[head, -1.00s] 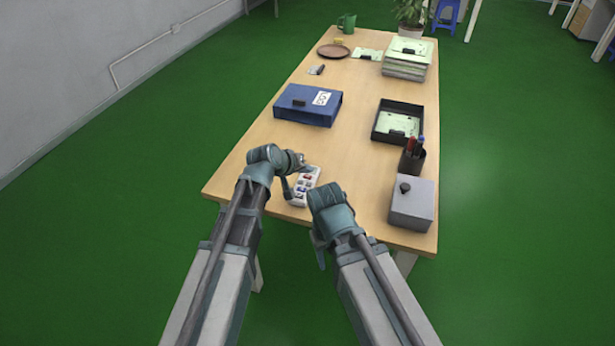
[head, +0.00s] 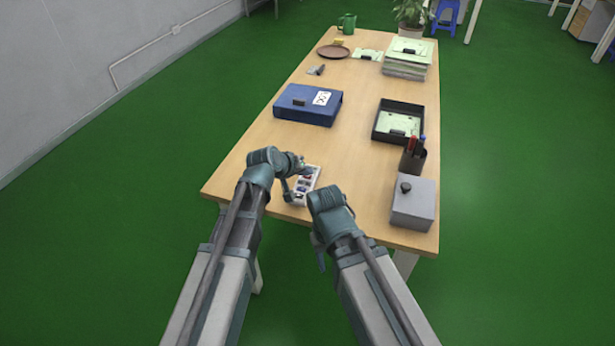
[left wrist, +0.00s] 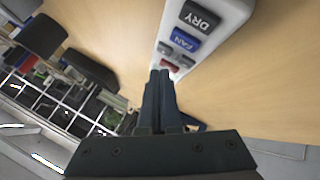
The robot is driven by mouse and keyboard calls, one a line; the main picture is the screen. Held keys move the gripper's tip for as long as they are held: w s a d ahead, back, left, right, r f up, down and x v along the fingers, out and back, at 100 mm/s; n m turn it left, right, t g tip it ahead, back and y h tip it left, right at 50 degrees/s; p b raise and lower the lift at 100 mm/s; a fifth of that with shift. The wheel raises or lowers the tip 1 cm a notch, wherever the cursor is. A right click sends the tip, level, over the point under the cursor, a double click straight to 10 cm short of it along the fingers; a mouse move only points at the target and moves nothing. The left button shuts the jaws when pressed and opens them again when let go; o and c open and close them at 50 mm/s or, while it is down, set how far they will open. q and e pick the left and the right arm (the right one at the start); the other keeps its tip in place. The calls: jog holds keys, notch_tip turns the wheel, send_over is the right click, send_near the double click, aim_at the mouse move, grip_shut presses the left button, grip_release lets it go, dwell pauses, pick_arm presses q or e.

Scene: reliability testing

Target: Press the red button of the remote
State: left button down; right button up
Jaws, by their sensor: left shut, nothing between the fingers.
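The white remote (head: 314,176) lies on the table near its front edge, partly covered by my left gripper in the head view. In the left wrist view the remote (left wrist: 226,36) shows a dark DRY button (left wrist: 199,17), a blue FAN button (left wrist: 186,41), small grey buttons and a red button (left wrist: 171,65). My left gripper (left wrist: 160,74) is shut and empty. Its fingertips are right by the red button and partly cover it; I cannot tell whether they touch. My right gripper (head: 320,248) hangs at the table's front edge, right of the remote; its fingers are mostly hidden.
The wooden table (head: 350,160) holds a blue binder (head: 307,106) beyond the remote. At the right are a grey box (head: 413,205), a pen holder (head: 413,160) and a black tray (head: 383,137). The table between binder and remote is clear.

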pick_arm(q)
jog(key=shift+f, duration=0.15)
dwell(0.3)
jog(key=shift+r+p, duration=0.7)
jog(key=shift+r, duration=0.15)
notch_tip(320, 180, up, 5)
jog(key=p, duration=0.5)
dwell(0.4)
